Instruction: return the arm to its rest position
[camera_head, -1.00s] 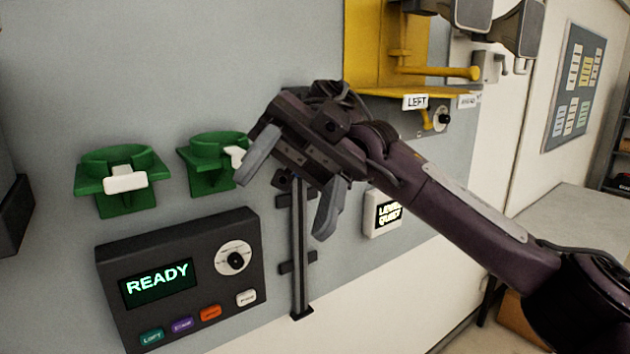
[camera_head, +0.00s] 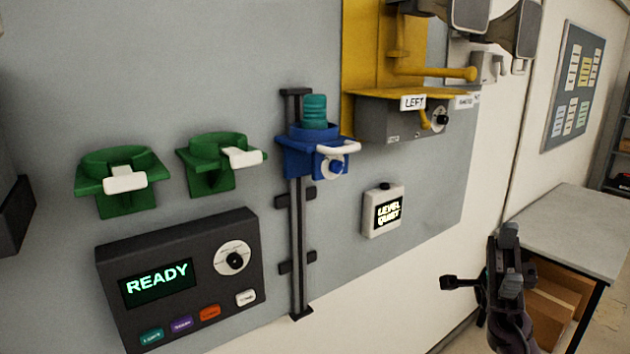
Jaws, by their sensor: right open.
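My right gripper (camera_head: 508,264) is at the lower right of the head view, in front of the table and apart from the wall panel. It holds nothing that I can see; its fingers are seen nearly end-on. My left gripper is not in view. A blue holder (camera_head: 303,155) with a white lever sits on a dark vertical rail, and a teal cylinder (camera_head: 314,112) stands upright in it.
Two green holders (camera_head: 117,197) with white levers are on the grey panel at left, above a dark console (camera_head: 183,280) reading READY. A small display (camera_head: 383,211) and a yellow bracket (camera_head: 365,50) are right of the rail. A table (camera_head: 575,230) stands at right.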

